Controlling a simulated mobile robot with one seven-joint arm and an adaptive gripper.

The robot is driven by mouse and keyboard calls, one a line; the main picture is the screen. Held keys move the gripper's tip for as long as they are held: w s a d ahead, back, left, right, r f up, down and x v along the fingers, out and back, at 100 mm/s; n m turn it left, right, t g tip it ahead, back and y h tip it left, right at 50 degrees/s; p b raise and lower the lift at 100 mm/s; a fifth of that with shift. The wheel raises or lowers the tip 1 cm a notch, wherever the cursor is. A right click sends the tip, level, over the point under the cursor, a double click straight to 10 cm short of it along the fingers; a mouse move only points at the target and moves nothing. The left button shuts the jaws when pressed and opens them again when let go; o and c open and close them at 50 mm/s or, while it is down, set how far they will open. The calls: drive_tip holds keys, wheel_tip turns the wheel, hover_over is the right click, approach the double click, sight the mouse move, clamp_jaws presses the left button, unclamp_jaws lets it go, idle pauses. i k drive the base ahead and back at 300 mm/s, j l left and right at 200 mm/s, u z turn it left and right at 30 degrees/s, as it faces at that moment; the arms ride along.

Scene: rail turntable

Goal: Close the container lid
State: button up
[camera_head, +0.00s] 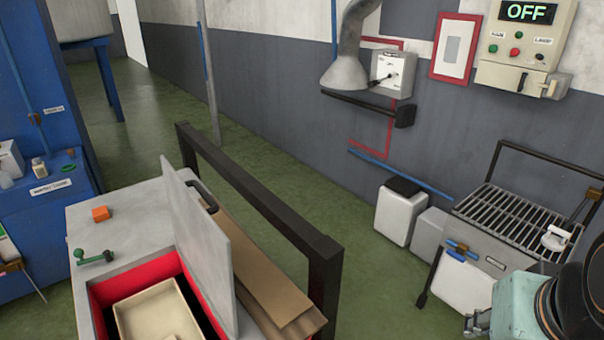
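The container (98,292) stands at the lower left, a box with red inner walls set in a light grey cabinet top. Its grey lid (200,250) is open and stands up steeply along the container's right side. A dark handle (203,196) is on the lid near its upper far edge. A cream tray (160,312) lies inside the container, partly cut off by the bottom edge.
An orange block (100,213) and a green handle (93,257) are on the cabinet top. A dark rail frame (255,195) and brown boards (265,285) stand right of the lid. A grill rack (515,215) is at right. Green floor lies between.

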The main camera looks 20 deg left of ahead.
sight(206, 248)
drive_tip(key=i+l+u, duration=0.2)
drive_tip(key=u, duration=0.25)
drive_tip(key=i+l+u, duration=0.2)
drive_tip(key=u, duration=0.25)
drive_tip(key=i+l+u, duration=0.15)
drive_tip(key=u, duration=0.3)
drive_tip(key=i+l+u, duration=0.1)
drive_tip(key=l+u, duration=0.55)
drive_tip(key=u, duration=0.2)
drive_tip(key=i+l+u, duration=0.1)
drive_tip(key=l+u, duration=0.3)
